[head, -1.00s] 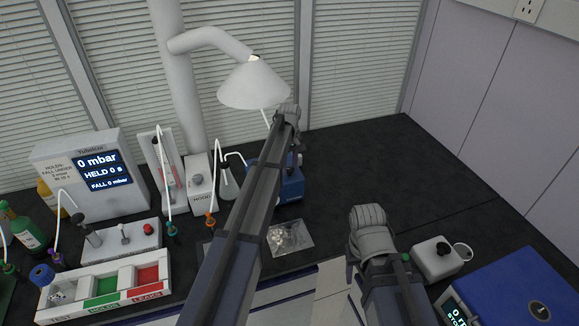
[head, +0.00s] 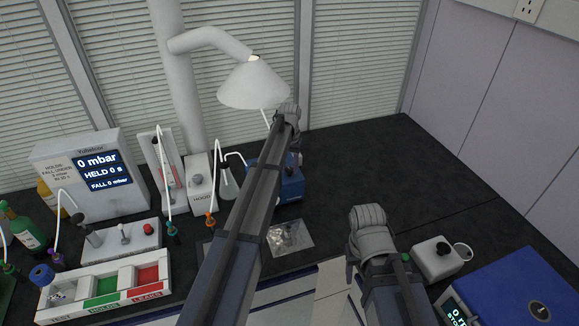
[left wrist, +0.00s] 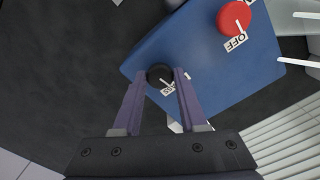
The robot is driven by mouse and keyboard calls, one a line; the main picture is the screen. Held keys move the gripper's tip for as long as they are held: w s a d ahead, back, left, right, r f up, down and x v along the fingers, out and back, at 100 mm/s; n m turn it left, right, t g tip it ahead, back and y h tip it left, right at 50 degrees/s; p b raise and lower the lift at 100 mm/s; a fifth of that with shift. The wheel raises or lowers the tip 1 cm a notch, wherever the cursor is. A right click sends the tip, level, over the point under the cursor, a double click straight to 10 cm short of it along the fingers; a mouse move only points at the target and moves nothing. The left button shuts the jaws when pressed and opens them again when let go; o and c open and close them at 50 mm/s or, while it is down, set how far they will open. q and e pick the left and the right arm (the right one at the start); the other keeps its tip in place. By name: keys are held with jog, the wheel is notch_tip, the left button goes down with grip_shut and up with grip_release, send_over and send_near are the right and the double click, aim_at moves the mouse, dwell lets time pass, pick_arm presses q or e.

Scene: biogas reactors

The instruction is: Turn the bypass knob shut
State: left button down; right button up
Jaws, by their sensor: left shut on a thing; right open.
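The blue box (left wrist: 205,60) fills the upper part of the left wrist view. A small black knob (left wrist: 159,78) with a white pointer line sits near its edge. A partly hidden label lies beside the knob. My left gripper (left wrist: 160,73) has its two purple fingers shut on this knob, one on each side. A larger red knob (left wrist: 233,17) with a white line and an OFF label is on the same box. In the head view the blue box (head: 291,184) is partly covered by my left arm, which hides the left gripper. My right gripper is hidden behind its arm.
A lamp (head: 254,84) hangs above the box. A flask (head: 227,182) and the HOOD unit (head: 201,190) stand left of it. A clear bag (head: 290,238) lies in front. The Tubekor display (head: 102,172) reads 0 mbar.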

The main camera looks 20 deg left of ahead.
aim_at(289, 169)
pick_arm(q)
jog(key=shift+m, duration=0.8)
jog(key=shift+c, duration=2.2)
grip_release()
notch_tip(289, 169, up, 8)
jog(key=p, duration=0.8)
jog(key=shift+f, duration=0.1)
